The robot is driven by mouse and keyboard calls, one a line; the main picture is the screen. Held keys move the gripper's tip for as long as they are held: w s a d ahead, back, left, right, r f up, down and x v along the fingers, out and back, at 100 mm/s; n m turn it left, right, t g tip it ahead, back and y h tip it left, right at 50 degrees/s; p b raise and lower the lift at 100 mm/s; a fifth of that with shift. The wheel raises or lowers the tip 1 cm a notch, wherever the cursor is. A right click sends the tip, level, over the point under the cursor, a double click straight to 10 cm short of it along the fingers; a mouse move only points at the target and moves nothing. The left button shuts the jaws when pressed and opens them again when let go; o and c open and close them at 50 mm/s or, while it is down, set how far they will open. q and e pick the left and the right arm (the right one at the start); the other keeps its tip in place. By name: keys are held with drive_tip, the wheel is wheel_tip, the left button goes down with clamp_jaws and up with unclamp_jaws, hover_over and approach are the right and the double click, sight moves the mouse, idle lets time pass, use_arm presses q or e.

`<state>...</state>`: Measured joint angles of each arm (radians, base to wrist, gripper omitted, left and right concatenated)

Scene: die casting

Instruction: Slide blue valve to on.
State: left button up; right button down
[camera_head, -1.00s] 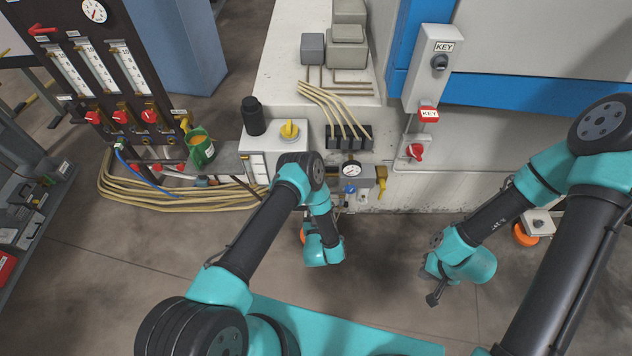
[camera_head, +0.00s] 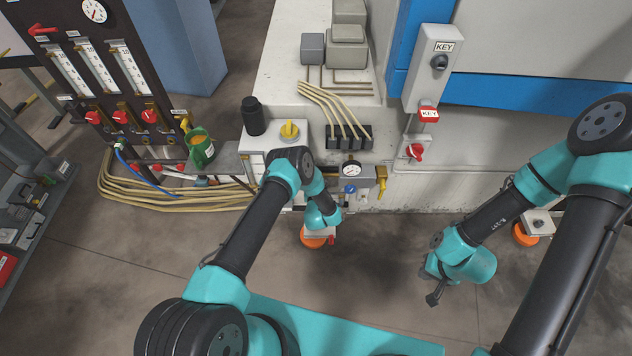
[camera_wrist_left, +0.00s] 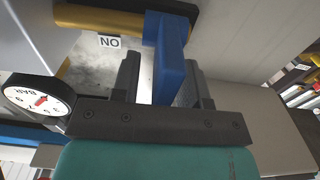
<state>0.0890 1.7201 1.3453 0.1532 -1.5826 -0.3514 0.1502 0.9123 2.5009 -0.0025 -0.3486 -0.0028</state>
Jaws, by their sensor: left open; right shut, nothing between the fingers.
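The blue valve (camera_wrist_left: 169,58) shows in the left wrist view as a blue handle on a brass-coloured pipe (camera_wrist_left: 105,18). An upside-down label (camera_wrist_left: 110,42) beside it reads ON. My left gripper (camera_wrist_left: 160,72) is open, with its dark fingers on either side of the handle. I cannot tell whether a finger touches it. In the head view my left wrist (camera_head: 322,214) is at the machine's front, below the gauge; its fingers are hidden there. My right gripper (camera_head: 434,298) is shut and empty over the floor, away from the machine.
A pressure gauge (camera_head: 351,169) sits close to my left wrist and also shows in the left wrist view (camera_wrist_left: 38,100). A yellow handle (camera_head: 381,188) is right of it. Orange feet (camera_head: 314,238) are beneath the machine. The floor in front is clear.

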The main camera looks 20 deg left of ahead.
use_arm(q)
clamp_jaws()
idle(0.4)
